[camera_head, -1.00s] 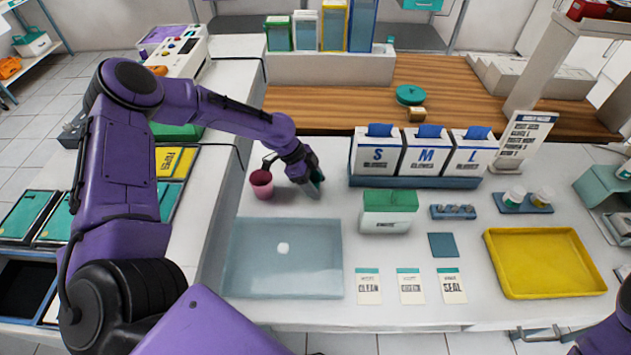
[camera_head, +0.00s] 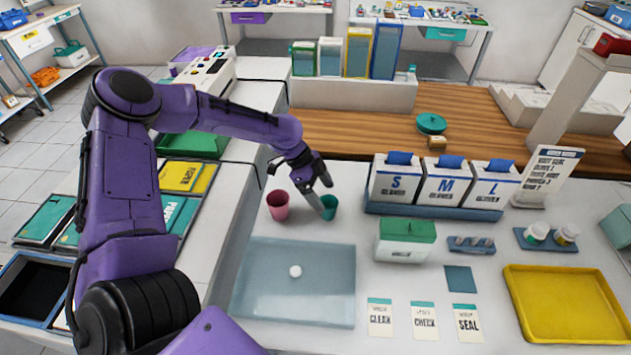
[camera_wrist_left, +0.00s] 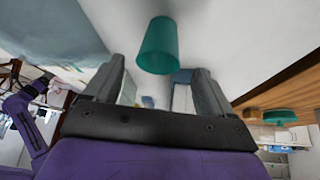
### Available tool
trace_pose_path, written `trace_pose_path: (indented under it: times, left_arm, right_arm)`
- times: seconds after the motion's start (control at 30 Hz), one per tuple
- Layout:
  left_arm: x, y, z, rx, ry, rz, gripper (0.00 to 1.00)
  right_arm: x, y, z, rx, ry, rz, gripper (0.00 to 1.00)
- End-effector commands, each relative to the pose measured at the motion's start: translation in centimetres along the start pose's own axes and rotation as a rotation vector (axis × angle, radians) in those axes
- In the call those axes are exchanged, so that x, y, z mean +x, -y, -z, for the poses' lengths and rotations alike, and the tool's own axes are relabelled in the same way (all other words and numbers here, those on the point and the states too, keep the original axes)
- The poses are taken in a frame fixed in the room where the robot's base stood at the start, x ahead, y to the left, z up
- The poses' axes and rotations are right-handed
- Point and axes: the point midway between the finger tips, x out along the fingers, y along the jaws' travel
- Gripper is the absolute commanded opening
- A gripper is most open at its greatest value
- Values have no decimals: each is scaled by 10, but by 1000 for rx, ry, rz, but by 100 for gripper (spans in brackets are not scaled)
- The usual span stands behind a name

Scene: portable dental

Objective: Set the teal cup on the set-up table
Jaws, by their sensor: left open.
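The teal cup (camera_head: 331,207) stands upright on the white table (camera_head: 345,180), to the right of a pink cup (camera_head: 278,205). My left gripper (camera_head: 318,202) is open at the teal cup's left side and partly overlaps it in the head view. In the left wrist view the teal cup (camera_wrist_left: 157,45) shows just beyond the two spread fingers (camera_wrist_left: 160,75), with nothing held between them. I cannot tell whether a finger touches the cup. My right gripper is not in view.
A translucent blue tray (camera_head: 250,290) with a small white piece lies in front of the cups. The S, M and L boxes stand to the right on a blue base (camera_head: 430,211). A green-lidded box (camera_head: 405,240) and yellow tray (camera_head: 560,325) are farther right.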

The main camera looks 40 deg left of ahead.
Motion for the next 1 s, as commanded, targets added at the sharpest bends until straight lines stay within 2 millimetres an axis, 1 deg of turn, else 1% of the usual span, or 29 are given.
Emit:
trace_pose_path:
  times: [0.03, 0.1, 0.2, 0.3, 0.4, 1.0]
  left_arm:
    - [-14, 1, 1, 1, -3, 5, 84]
    - [-30, 1, 1, 2, -3, 4, 84]
    - [-46, 0, 1, 0, -1, 2, 84]
    - [-56, 0, 0, 0, -1, -1, 84]
    - [-59, 0, 0, -1, 0, -2, 84]
    - [-58, 0, 0, -1, 0, -2, 84]
  right_arm:
    - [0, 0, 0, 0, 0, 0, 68]
    - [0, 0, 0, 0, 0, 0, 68]
    - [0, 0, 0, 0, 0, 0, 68]
    - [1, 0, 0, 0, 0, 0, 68]
    - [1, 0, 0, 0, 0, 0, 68]
    - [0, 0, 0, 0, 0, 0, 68]
